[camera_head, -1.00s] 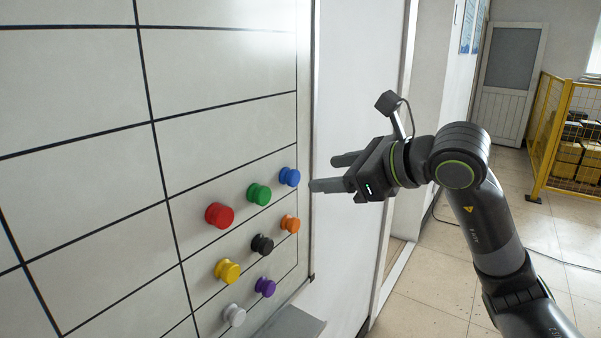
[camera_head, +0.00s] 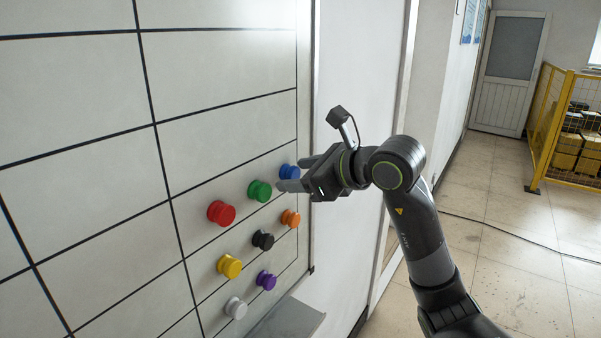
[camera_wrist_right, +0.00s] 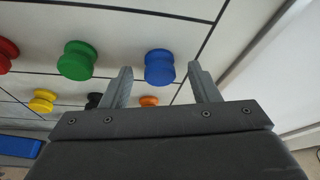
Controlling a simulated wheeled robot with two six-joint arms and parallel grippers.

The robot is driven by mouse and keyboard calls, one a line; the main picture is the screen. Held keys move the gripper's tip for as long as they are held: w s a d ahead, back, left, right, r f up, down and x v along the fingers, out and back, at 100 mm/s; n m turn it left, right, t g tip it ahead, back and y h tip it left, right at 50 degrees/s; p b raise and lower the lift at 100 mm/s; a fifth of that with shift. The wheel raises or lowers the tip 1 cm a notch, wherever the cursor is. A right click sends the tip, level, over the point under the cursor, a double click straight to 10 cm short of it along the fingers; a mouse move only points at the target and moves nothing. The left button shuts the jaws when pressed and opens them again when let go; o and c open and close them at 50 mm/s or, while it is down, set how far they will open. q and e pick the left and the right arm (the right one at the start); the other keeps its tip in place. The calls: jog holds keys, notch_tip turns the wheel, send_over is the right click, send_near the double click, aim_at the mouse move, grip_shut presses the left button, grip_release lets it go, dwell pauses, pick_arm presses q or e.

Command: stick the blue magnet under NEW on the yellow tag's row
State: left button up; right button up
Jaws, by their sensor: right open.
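The blue magnet (camera_head: 287,171) is a round knob on the whiteboard (camera_head: 80,90), at the right end of the top row of magnets. My right gripper (camera_head: 292,175) is open at the board, with its fingers on either side of the blue magnet. In the right wrist view the blue magnet (camera_wrist_right: 159,67) sits between the two open fingertips (camera_wrist_right: 159,78), with a gap visible on each side. Whether the fingers touch it cannot be told. The yellow tag and the word NEW are not in these views. My left gripper is not in view.
Close by on the board are green (camera_head: 259,191), red (camera_head: 221,213), orange (camera_head: 290,218), black (camera_head: 263,240), yellow (camera_head: 229,266), purple (camera_head: 266,281) and white (camera_head: 236,308) magnets. A grey ledge (camera_head: 288,320) juts out below. Black lines divide the board into cells, empty at upper left.

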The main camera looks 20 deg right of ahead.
jog(key=c, duration=1)
jog(key=shift+s+d+b, duration=0.2)
jog(key=shift+s+d, duration=0.9)
jog(key=shift+s, duration=0.3)
jog(key=shift+s+d+b, duration=0.2)
jog(key=shift+s+d, duration=0.85)
jog(key=shift+s, duration=0.35)
